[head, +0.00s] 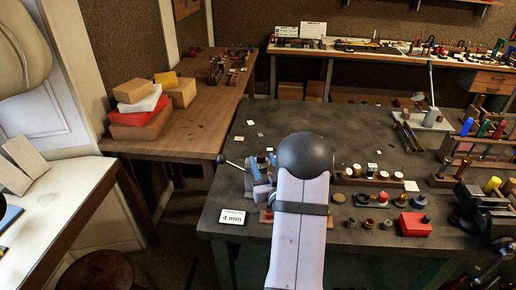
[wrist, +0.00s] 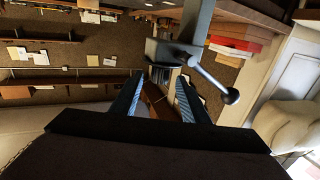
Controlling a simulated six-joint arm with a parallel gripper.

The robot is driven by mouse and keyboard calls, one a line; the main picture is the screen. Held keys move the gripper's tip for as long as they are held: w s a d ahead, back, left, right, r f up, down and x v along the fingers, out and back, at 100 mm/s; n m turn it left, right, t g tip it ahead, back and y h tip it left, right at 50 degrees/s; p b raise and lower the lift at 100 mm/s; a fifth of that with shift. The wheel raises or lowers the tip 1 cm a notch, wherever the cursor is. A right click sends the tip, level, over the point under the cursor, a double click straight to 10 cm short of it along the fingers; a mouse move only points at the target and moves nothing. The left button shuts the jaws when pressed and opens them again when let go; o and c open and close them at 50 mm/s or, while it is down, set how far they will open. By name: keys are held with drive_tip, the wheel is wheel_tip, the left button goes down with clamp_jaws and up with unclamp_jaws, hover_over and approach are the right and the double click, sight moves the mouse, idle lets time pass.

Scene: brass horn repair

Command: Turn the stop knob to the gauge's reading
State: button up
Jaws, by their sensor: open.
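A small white card (head: 232,217) at the front left of the dark bench reads "4 mm"; its smaller top line is too small to read. In the head view my arm hides my gripper and part of the bench behind it. In the wrist view my gripper (wrist: 161,82) is open, with nothing held between its two ribbed fingers. A dark metal fixture (wrist: 172,52) stands just beyond the fingertips, with a ball-ended lever (wrist: 212,80) reaching right. I cannot tell which part is the stop knob, nor make out a gauge dial.
The lever and blue-grey vise-like fixture (head: 258,165) stand left of my arm. Right of it are a strip with round pieces (head: 365,174), small pots and a red block (head: 413,224). A wooden side table (head: 190,120) holds boxes. Bare bench lies behind.

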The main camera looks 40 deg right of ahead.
sight(260, 153)
drive_tip(key=shift+p+x, duration=1.3)
drive_tip(key=shift+x, duration=1.5)
drive_tip(key=shift+p+x, duration=0.3)
drive_tip(key=shift+x, duration=0.6)
clamp_jaws()
